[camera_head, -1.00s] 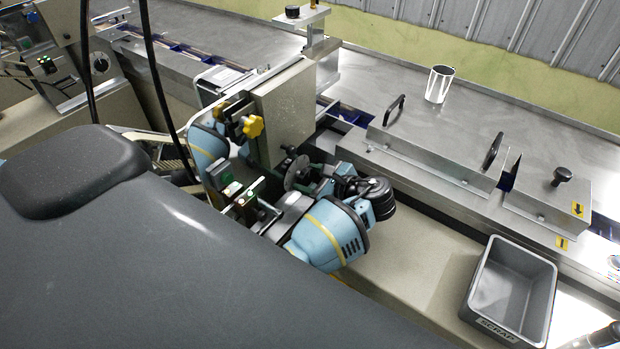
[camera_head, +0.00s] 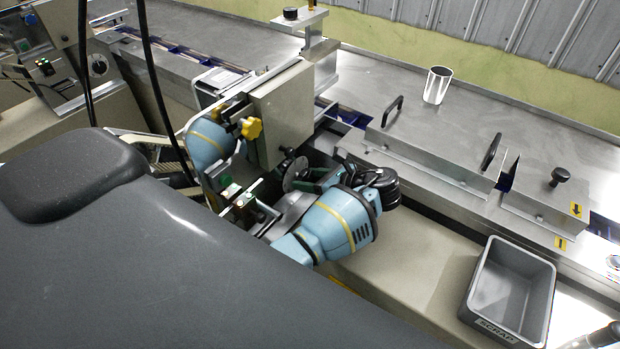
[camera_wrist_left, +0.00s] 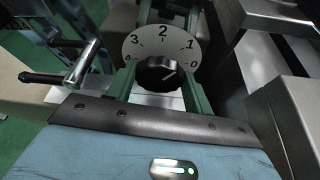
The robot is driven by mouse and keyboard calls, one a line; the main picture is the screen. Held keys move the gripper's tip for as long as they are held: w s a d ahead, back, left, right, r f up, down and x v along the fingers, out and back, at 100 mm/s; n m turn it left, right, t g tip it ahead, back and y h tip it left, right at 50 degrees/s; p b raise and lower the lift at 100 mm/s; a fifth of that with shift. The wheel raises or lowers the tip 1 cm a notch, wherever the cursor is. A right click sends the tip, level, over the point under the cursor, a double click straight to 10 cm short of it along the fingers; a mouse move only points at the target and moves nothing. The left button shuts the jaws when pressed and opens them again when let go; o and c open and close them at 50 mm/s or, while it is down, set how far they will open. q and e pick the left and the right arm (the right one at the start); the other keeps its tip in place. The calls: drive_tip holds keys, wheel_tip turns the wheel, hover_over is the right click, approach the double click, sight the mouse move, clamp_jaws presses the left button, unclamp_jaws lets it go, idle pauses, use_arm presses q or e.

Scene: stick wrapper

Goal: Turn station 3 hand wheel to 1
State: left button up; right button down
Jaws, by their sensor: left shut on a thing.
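The station 3 hand wheel is a black knob (camera_wrist_left: 158,73) in front of a pale round dial (camera_wrist_left: 158,42) marked 0 to 4 in the left wrist view. A light line on the knob slants to the upper right, roughly toward the part of the dial between 0 and 1. My left gripper (camera_wrist_left: 160,82) has its green fingers on either side of the knob and is shut on it. In the head view the grey dial disc (camera_head: 295,173) shows beside my left gripper (camera_head: 318,183); the knob is hidden there.
A crank handle (camera_wrist_left: 82,65) is left of the dial. Metal guards with black handles (camera_head: 491,152), a cup (camera_head: 437,85) and a grey scrap bin (camera_head: 511,287) lie to the right.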

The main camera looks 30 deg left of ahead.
use_arm(q)
drive_tip(key=o, duration=1)
drive_tip(key=shift+c, duration=0.2)
drive_tip(key=shift+d, duration=0.15)
drive_tip(key=shift+v, duration=3.8)
